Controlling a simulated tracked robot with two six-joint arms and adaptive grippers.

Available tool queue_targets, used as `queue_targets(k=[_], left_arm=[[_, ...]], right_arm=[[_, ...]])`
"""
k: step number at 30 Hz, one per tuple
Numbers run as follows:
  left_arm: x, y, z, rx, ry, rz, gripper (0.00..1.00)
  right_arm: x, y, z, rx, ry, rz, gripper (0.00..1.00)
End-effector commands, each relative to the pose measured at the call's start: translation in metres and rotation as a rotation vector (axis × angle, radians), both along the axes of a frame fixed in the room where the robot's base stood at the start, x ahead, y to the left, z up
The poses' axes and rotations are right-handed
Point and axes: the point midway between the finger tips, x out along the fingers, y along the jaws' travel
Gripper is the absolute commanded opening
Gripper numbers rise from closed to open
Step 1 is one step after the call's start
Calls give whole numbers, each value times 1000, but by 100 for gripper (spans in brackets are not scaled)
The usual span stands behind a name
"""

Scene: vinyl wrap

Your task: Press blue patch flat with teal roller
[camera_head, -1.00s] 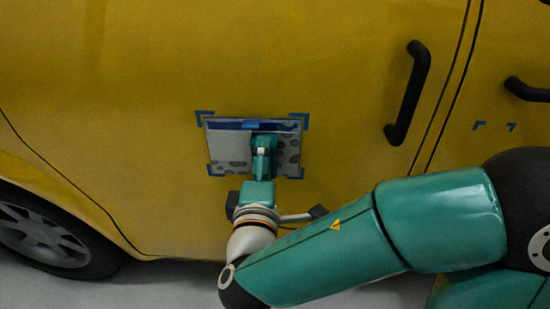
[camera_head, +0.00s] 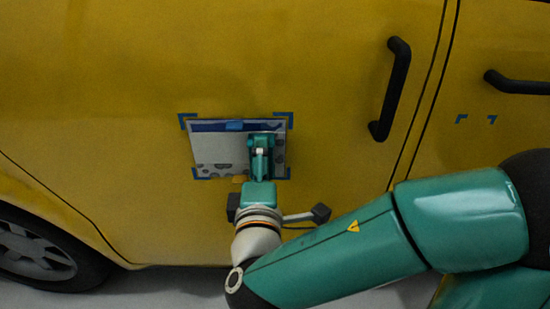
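The patch (camera_head: 215,142) is on the yellow car door, inside blue corner marks. It is pale grey with a dark blue band along its top and a lighter blue piece of tape at the top middle. Its left and centre look smooth; dark blotches show along the bottom and right edges. The teal roller (camera_head: 261,139) is against the right half of the patch, below the blue band. My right gripper (camera_head: 260,172) reaches up from below and appears shut on the roller; its fingertips are partly hidden. My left gripper is out of view.
A black door handle (camera_head: 391,90) stands out right of the patch, and another black handle (camera_head: 518,82) is farther right. Two small blue corner marks (camera_head: 476,119) sit on the right door. A wheel (camera_head: 38,250) is at lower left. The door around the patch is clear.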

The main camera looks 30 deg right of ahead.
Motion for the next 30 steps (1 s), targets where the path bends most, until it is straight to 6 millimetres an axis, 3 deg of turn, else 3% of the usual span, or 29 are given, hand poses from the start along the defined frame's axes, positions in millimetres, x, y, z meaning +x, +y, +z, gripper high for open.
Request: queue_targets(k=[9,30], left_arm=[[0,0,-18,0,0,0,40],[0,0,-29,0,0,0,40]], right_arm=[[-10,-16,-2,4,-4,-4,53],[-18,-28,-2,3,-3,-4,53]])
